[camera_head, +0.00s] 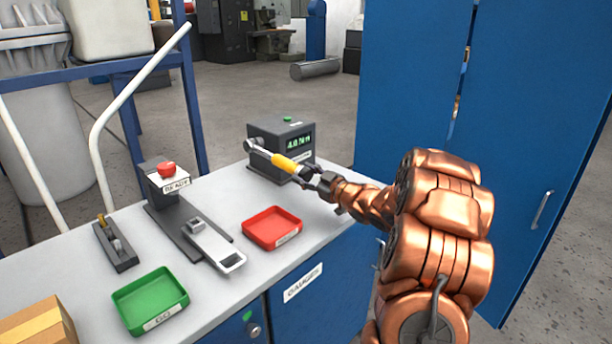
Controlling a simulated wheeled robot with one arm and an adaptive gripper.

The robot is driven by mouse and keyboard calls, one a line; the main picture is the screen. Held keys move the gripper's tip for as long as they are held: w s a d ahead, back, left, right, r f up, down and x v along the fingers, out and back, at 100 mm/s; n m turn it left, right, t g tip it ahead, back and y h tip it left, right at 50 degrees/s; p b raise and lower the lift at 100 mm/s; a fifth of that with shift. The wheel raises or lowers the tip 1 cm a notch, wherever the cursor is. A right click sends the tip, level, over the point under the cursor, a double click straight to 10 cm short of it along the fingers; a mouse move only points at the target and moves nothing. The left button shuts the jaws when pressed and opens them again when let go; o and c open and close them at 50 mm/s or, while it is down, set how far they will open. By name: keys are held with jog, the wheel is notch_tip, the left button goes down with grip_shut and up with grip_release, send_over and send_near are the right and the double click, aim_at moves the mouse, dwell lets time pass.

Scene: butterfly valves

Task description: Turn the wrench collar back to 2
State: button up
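A wrench with a silver shaft and a yellow grip (286,162) extends from the front of a dark tester box (264,138). The box has a green digital display (300,143), whose digits are too small to read surely. My gripper (312,178) is at the near right end of the wrench, its dark fingers around or right beside that end. The collar and any scale marks cannot be made out there. Whether the fingers are closed on the wrench is not clear.
A red tray (273,243) and a green tray (127,313) are on the grey bench. A fixture with a red button (166,169), a small dark block (115,246) and a cardboard box (40,327) stand to the left. A blue cabinet (410,90) rises behind my arm.

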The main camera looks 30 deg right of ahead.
jog(key=c, duration=0.6)
jog(key=shift+f+b, duration=0.15)
jog(key=shift+b, duration=0.3)
